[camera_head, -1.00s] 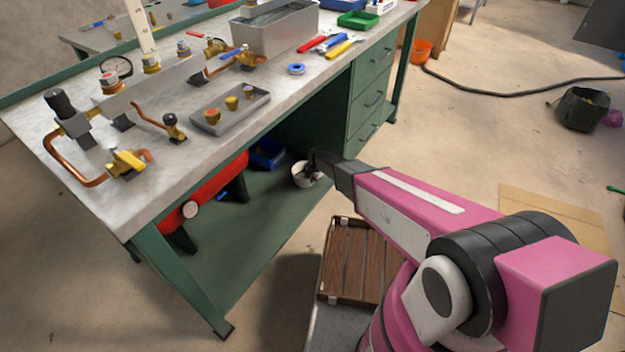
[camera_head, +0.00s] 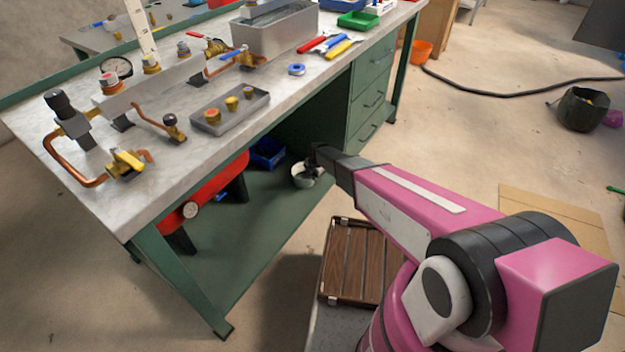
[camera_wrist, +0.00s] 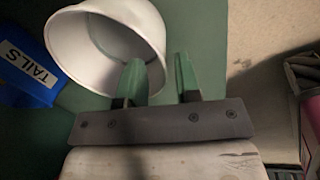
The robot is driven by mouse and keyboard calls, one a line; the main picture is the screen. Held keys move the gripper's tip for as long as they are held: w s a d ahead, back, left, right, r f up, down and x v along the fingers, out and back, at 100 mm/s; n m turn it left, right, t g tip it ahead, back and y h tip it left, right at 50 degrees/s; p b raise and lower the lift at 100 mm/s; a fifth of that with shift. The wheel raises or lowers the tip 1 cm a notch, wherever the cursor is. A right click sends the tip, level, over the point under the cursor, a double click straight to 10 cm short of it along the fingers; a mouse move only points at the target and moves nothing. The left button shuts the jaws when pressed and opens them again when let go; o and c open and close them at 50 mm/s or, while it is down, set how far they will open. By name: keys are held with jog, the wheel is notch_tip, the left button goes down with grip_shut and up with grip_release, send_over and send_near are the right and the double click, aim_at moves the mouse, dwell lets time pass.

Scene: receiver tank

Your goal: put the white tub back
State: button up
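The white tub (camera_wrist: 104,12) fills the upper left of the wrist view, with its hollow inside facing the camera. In the head view the tub (camera_head: 297,180) is small, on the green lower shelf (camera_head: 262,222) under the workbench. My gripper (camera_wrist: 161,62) has two green fingers standing apart. The left finger overlaps the tub's opening and the right finger is outside its right edge, so the tub's wall lies between them. A gap shows beside the right finger. In the head view my gripper (camera_head: 310,166) partly covers the tub; contact cannot be told.
A blue bin (camera_wrist: 25,70) labelled TAILS is left of the tub; it also shows in the head view (camera_head: 267,153). A red tank (camera_head: 207,195) lies on the shelf's left. Green drawers (camera_head: 368,95) stand behind. A brown slatted tray (camera_head: 355,262) is nearer me.

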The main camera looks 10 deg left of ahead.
notch_tip(320, 180, up, 8)
jog(key=d+r, duration=0.1)
jog(key=s+d+r+m, duration=0.7)
jog(key=d+m, duration=0.3)
jog(key=d, duration=0.2)
jog(key=s+d+r+m+h, duration=0.1)
jog(key=s+d+r+m, duration=0.6)
jog(key=d, duration=0.6)
jog(key=s+d+r+m+g, duration=0.1)
jog(key=s+d+r+m, duration=0.6)
jog(key=d+r+m, duration=0.3)
jog(key=d+m, duration=0.2)
jog(key=shift+s+d+r+m+h, duration=0.15)
jog(key=shift+s+d+m+h, duration=0.15)
jog(key=shift+s, duration=0.1)
